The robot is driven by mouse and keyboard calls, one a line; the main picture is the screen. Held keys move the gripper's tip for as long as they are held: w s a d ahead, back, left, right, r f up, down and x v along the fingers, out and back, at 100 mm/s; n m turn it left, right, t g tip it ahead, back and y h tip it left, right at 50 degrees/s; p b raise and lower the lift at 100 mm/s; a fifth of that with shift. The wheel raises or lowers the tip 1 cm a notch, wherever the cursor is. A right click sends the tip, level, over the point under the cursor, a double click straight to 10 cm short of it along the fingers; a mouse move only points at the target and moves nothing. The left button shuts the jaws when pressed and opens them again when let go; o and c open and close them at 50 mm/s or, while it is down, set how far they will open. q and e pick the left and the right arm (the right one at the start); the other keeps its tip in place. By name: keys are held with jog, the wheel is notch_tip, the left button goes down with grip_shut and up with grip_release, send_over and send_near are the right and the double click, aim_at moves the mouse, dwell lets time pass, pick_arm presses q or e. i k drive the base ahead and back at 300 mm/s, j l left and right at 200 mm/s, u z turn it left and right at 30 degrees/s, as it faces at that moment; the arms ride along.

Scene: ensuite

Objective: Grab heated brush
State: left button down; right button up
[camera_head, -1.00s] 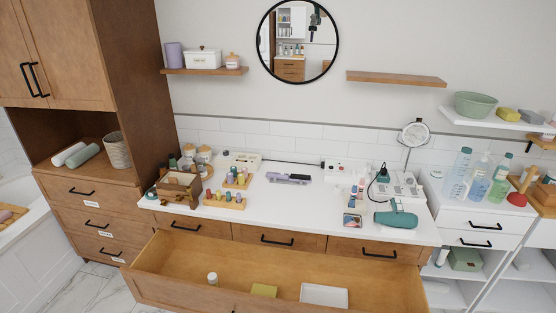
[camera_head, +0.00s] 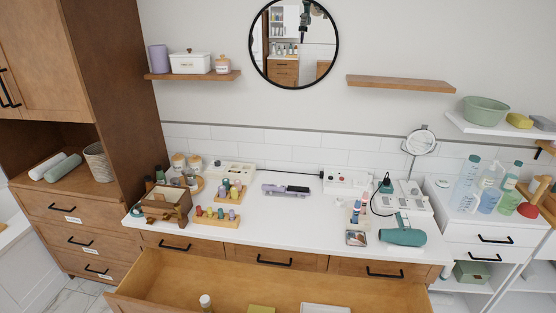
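A lavender, elongated tool with a dark part (camera_head: 287,190) lies on the white counter, below the mirror and near the middle. It looks like the heated brush, but it is too small to be certain. A teal hair dryer (camera_head: 403,236) lies on the counter's right side, near the front edge. Neither of my grippers is in view.
An open wooden drawer (camera_head: 160,276) juts out below the counter (camera_head: 290,222). A wooden box (camera_head: 165,207) and bottle racks (camera_head: 217,217) stand at left. A white socket box (camera_head: 347,183), small stand (camera_head: 353,212) and dark cable are at right. The counter's front middle is clear.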

aim_at(291, 189)
jog(key=i+j+z, duration=0.1)
jog(key=i, duration=0.4)
jog(key=i+j, duration=0.1)
jog(key=i, duration=0.45)
jog(key=i+j+z, duration=0.15)
jog(key=i, duration=0.35)
jog(key=i+j+z, duration=0.1)
jog(key=i, duration=0.4)
jog(key=i+j, duration=0.3)
jog(key=i, duration=0.2)
jog(key=i+j+z, duration=0.15)
jog(key=i, duration=0.35)
jog(key=j, duration=0.1)
